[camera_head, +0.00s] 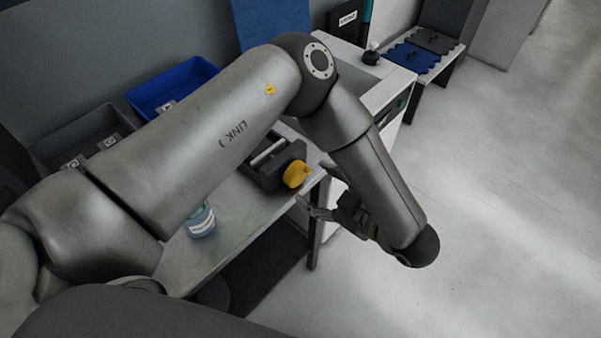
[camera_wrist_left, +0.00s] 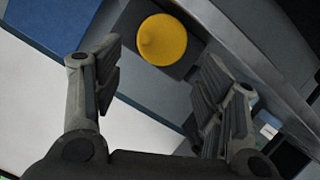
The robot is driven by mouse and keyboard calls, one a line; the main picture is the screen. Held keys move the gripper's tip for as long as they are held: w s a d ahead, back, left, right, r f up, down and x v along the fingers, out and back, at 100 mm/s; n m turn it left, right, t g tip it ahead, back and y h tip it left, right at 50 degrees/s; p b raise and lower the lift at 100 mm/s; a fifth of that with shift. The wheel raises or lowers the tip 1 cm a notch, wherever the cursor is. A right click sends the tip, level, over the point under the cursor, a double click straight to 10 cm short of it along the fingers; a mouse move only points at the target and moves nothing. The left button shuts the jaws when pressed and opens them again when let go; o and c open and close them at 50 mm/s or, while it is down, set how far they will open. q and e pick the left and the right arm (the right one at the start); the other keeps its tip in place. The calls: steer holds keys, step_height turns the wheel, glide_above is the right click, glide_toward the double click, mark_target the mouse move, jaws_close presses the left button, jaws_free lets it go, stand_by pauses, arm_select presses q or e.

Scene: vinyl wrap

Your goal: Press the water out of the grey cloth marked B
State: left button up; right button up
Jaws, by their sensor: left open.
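A dark press-like device (camera_head: 268,168) with a pale roller or bar stands on the table's right end. Its round yellow knob (camera_head: 296,174) faces the floor side and also shows in the left wrist view (camera_wrist_left: 162,40). My left gripper (camera_head: 318,188) is open and empty, just off the table's end near the knob. In the left wrist view the knob appears between and beyond the spread fingers, apart from them. A dark grey wavy-edged piece (camera_head: 435,41), possibly a cloth, lies on a low bench at the back. I cannot read a B on it. My right gripper is not in view.
A blue wavy-edged piece (camera_head: 412,58) lies beside the grey one. A blue bin (camera_head: 172,88) and grey bins (camera_head: 85,125) stand along the wall. A blue-labelled bottle (camera_head: 200,222) stands on the table. A white cabinet (camera_head: 392,92) adjoins behind. The floor at right is clear.

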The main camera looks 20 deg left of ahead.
mark_target(301, 174)
arm_select(q)
steer(key=p+x, duration=0.1)
steer(key=x, duration=0.6)
steer(key=c, duration=0.7)
steer(key=shift+c, duration=0.2)
steer(key=m+g+b, duration=0.1)
steer(key=m+b, duration=0.1)
steer(key=b, duration=0.1)
steer(key=shift+w+f+m+g, duration=0.2)
steer(key=shift+m+g, duration=0.1)
steer(key=shift+g, duration=0.1)
steer(key=shift+w+d+r+m+g+y+b, duration=0.1)
steer(key=shift+m+g+y+b, duration=0.2)
steer(key=shift+m+b, duration=0.25)
steer(key=shift+r+m+g+y+b, duration=0.1)
steer(key=shift+m+g+y+b, duration=0.15)
steer(key=shift+m+b, duration=0.25)
